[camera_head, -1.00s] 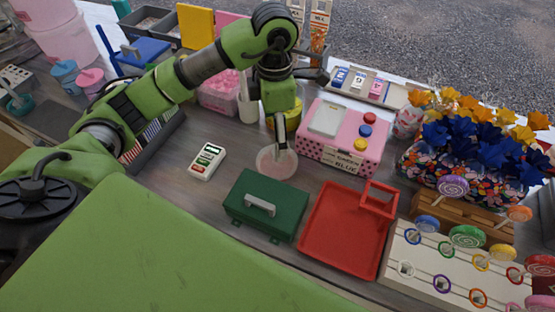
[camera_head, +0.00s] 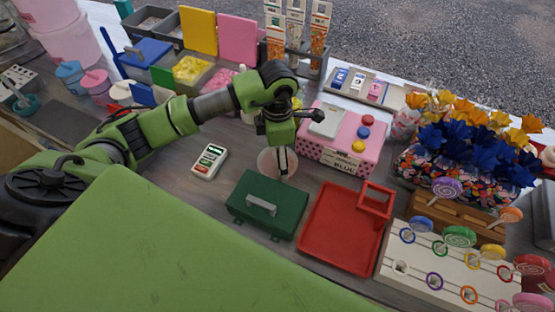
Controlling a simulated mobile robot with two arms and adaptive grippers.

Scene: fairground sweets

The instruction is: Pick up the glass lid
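The glass lid (camera_head: 267,162) is a round, clear, slightly pinkish disc on the grey table, just behind the dark green box (camera_head: 254,217). My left gripper (camera_head: 284,170) points down over the lid, its fingertips at the lid's middle. The fingers cover part of the lid and its knob, and I cannot tell whether they are open or closed on it. The lid appears to rest on the table. My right gripper is not in view.
The green box with a grey handle and a red tray (camera_head: 338,245) stand in front of the lid. A pink button box (camera_head: 343,150) is close on its right, a white keypad device (camera_head: 208,161) on its left. Tubs and upright coloured panels stand behind.

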